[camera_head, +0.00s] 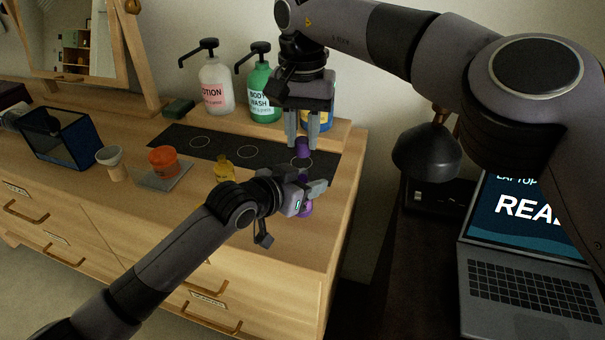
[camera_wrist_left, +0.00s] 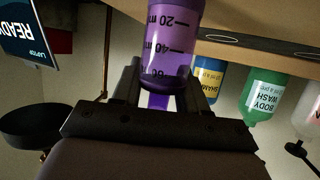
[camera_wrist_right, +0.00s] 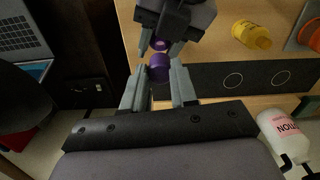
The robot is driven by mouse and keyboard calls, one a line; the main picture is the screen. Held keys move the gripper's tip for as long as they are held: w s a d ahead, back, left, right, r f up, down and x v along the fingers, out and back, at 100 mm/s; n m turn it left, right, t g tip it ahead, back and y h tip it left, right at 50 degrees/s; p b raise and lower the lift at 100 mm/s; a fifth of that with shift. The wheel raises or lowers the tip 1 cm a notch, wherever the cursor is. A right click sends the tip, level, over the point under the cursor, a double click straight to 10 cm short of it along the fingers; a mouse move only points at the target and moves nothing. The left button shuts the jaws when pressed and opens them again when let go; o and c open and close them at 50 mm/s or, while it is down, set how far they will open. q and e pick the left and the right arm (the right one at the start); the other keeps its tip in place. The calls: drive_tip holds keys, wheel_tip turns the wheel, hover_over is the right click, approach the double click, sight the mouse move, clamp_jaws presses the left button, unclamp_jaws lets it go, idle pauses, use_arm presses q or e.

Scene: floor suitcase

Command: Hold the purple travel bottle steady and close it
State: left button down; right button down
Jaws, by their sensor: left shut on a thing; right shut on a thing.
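The purple travel bottle (camera_head: 306,209) is held by my left gripper (camera_head: 314,190) near the right end of the dresser top. In the left wrist view the bottle (camera_wrist_left: 172,45) shows volume marks and sits between the fingers. My right gripper (camera_head: 304,142) is above it, pointing down, shut on the purple cap (camera_head: 302,149). In the right wrist view the cap (camera_wrist_right: 159,66) is between the fingertips, with the bottle's neck (camera_wrist_right: 158,44) just beyond it.
A black mat (camera_head: 226,151) with white circles lies behind. Lotion (camera_head: 216,84), body wash (camera_head: 264,92) and shampoo (camera_head: 318,122) bottles stand at the back. A yellow bottle (camera_head: 224,170) and an orange jar (camera_head: 164,161) are to the left. A laptop (camera_head: 530,290) is at right.

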drive_tip(key=shift+f, duration=1.85)
drive_tip(key=shift+f, duration=0.85)
drive_tip(key=shift+f, duration=0.15)
drive_tip(key=shift+s+f, duration=0.1)
drive_tip(key=shift+f, duration=0.3)
